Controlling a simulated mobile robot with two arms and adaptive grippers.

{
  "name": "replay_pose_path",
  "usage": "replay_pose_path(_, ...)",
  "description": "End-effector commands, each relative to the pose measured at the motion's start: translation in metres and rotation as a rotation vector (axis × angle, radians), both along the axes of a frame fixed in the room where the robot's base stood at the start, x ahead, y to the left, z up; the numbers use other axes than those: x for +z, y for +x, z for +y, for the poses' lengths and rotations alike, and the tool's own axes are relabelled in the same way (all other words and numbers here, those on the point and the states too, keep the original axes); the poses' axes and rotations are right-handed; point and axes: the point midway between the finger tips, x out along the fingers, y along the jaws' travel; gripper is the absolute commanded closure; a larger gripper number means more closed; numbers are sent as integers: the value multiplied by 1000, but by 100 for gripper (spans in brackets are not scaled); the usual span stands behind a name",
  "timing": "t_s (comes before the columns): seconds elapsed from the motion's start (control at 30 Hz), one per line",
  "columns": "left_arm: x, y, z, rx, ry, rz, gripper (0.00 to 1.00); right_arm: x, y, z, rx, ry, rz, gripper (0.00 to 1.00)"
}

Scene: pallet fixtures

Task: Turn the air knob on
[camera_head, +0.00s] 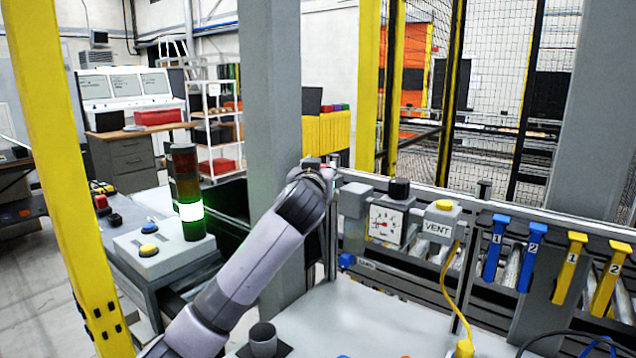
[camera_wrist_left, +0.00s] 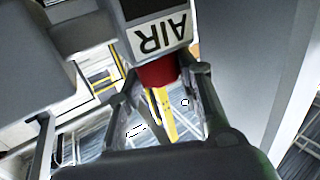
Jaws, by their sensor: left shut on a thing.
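The red air knob (camera_wrist_left: 157,74) shows in the left wrist view, just below a box with a white AIR label (camera_wrist_left: 161,34). My left gripper (camera_wrist_left: 160,83) has a finger on each side of the knob and is shut on it. In the head view my left arm reaches up from the bottom to the left end of the fixture rail, and its wrist and gripper hide most of the knob there. My right gripper is in neither view.
Right of my left gripper stand a pressure gauge (camera_head: 386,223) and a VENT box (camera_head: 437,229) with a yellow button. Blue tags (camera_head: 495,248) and yellow tags (camera_head: 568,267) hang farther right. A grey post (camera_head: 272,90) rises close behind my arm. A stack light (camera_head: 188,195) glows green.

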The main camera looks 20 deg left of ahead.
Motion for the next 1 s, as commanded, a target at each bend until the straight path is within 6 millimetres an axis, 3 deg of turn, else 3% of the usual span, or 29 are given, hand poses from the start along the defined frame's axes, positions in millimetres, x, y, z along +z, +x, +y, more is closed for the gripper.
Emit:
replay_pose_path(0.2,-4,1,-7,195,-4,6,95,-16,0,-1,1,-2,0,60)
replay_pose_path(0.5,-2,3,-8,412,0,6,95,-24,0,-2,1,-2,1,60)
replay_pose_path(1.0,0,4,-8,548,2,3,95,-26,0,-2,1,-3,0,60)
